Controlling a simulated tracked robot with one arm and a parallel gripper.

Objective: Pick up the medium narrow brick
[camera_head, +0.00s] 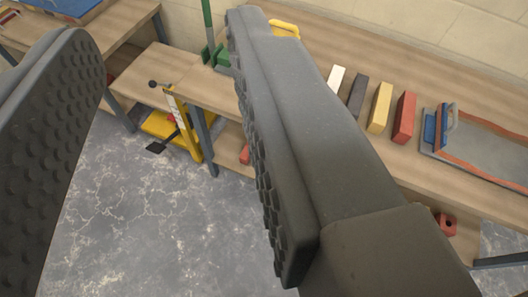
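My gripper (160,45) is open, with a wide gap between its two dark, studded fingers and nothing held. Several bricks stand in a row on the wooden bench to the right of the right finger: a white brick (336,78), a dark grey brick (357,92), a yellow brick (380,107) and a red brick (404,118). The white and dark grey ones look narrower than the other two. I cannot tell which one is the medium narrow brick. The gripper is apart from all of them, and the right finger hides part of the bench.
A grey tray (430,153) with a blue-handled tool lies right of the bricks. A green tool (208,30) and a yellow handle (285,28) are at the back. A yellow stand (185,125) is near the bench's lower shelf. The grey floor (150,205) is clear.

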